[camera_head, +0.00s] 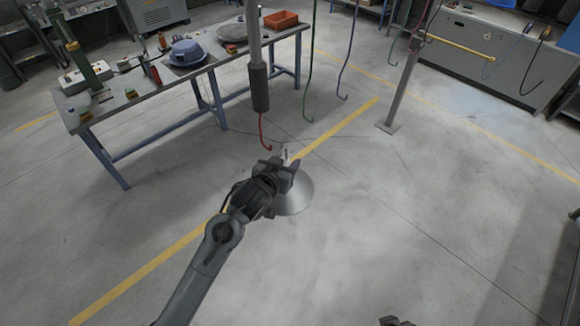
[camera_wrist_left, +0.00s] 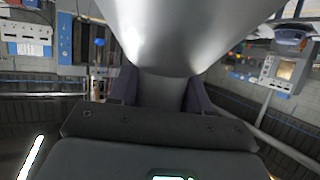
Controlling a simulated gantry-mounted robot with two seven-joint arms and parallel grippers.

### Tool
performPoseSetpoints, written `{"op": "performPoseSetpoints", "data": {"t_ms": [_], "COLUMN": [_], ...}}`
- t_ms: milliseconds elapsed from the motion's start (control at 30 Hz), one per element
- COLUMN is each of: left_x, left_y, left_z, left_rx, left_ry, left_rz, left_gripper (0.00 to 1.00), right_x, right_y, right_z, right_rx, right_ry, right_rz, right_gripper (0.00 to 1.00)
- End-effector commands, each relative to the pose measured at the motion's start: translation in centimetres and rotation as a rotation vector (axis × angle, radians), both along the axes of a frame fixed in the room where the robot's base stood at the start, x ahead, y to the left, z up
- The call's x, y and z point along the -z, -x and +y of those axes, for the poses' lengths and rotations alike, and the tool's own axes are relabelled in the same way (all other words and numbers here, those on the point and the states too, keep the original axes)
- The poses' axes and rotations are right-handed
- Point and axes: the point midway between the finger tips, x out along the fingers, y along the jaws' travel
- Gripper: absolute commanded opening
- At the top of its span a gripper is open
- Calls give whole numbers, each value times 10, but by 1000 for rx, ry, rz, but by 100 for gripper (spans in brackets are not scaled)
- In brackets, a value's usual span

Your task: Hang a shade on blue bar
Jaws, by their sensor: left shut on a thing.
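A grey metal cone-shaped shade (camera_head: 296,198) hangs wide end down from my left gripper (camera_head: 285,168) in the middle of the head view. In the left wrist view the shade (camera_wrist_left: 175,28) fills the top centre, and its narrow neck sits between the two fingers of the left gripper (camera_wrist_left: 158,92), which is shut on it. The blue bar (camera_head: 348,52) hangs from above with a small hook at its lower end, up and to the right of the shade and apart from it. A dark bit of what looks like my right gripper (camera_head: 395,321) shows at the bottom edge; its fingers cannot be made out.
A green hooked bar (camera_head: 312,68) hangs left of the blue one. A red hook (camera_head: 264,132) hangs under a thick grey post (camera_head: 259,85) near the left gripper. A workbench (camera_head: 150,95) with tools stands at left. A grey floor post (camera_head: 402,85) stands at right.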

Motion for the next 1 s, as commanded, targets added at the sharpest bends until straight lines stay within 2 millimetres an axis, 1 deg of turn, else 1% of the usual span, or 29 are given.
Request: {"op": "performPoseSetpoints", "data": {"t_ms": [267, 700, 1000], "left_x": [-1, -1, 0], "left_y": [0, -4, -4], "left_z": [-1, 5, 5], "left_rx": [1, 1, 1], "left_ry": [1, 0, 0], "left_rz": [-1, 0, 0], "left_gripper": [0, 0, 0], "right_x": [-1, -7, -7], "right_y": [0, 0, 0], "right_z": [-1, -2, -1], "right_rx": [-4, -6, -3], "right_ry": [5, 10, 5], "right_rz": [0, 1, 0], "right_gripper": [43, 43, 43]}}
